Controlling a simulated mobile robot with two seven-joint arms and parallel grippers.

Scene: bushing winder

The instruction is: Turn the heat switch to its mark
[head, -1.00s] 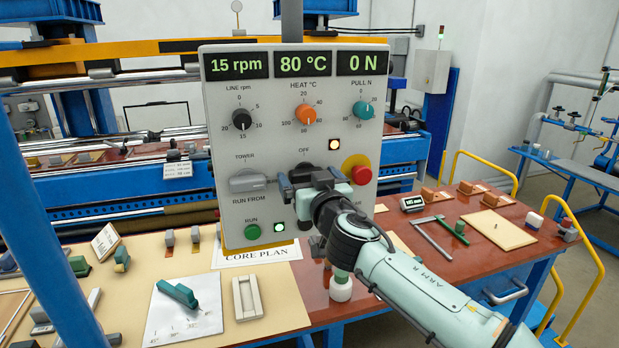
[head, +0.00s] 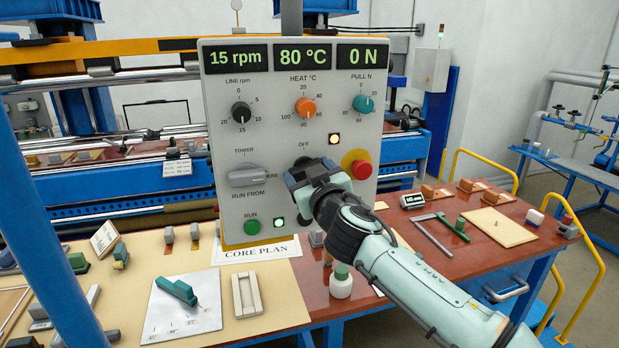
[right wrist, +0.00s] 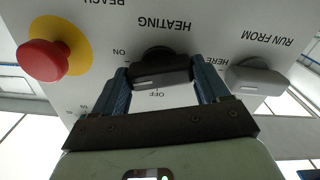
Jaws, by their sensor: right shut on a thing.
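The heat switch (right wrist: 160,70), a black knob with a raised bar, sits on the panel under the word HEATING in the inverted right wrist view. A short white line shows on the bar. The OFF mark (right wrist: 159,93) lies on one side and the ON mark (right wrist: 119,52) at one end. My right gripper (right wrist: 164,80) is shut on the bar, one finger at each end. In the head view my right gripper (head: 306,178) covers most of the switch, below the OFF label. My left gripper is not in view.
The grey panel (head: 225,135) also carries a RUN FROM switch (head: 248,176) close on the left and a red stop button (head: 357,169) close on the right. The heat dial (head: 305,108) is above. The table (head: 385,275) below holds parts and tools.

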